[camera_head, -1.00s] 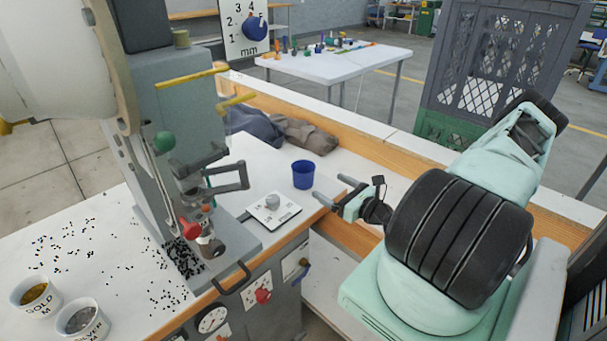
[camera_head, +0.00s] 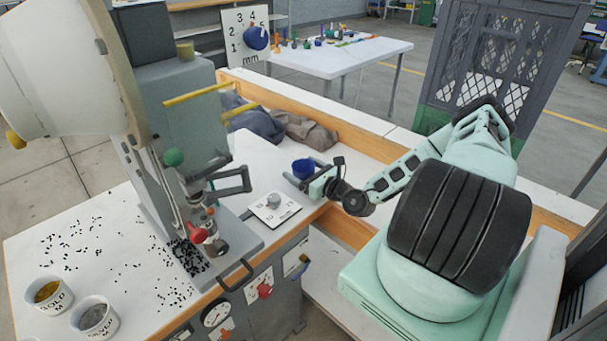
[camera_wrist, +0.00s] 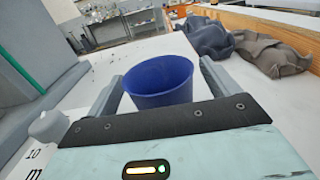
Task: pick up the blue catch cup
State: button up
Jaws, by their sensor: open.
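The blue catch cup (camera_head: 303,168) stands upright on the white bench top, near its right end. In the wrist view the cup (camera_wrist: 160,82) shows large, its open rim facing up. My gripper (camera_head: 301,174) is open. Its two fingers lie on either side of the cup, one left and one right in the wrist view (camera_wrist: 158,84). The cup's lower front is hidden behind the gripper body.
A white card with a grey knob (camera_head: 274,204) lies left of my gripper. The grey press (camera_head: 185,130) with its levers stands further left. Crumpled dark cloths (camera_head: 285,125) lie behind the cup. A wooden ledge (camera_head: 370,142) runs behind the bench.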

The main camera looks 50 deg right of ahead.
jog(key=c, duration=1.1)
jog(key=shift+o, duration=0.2)
notch_tip(320, 180, up, 10)
jog(key=shift+b, duration=0.4)
jog(key=shift+s, duration=0.1)
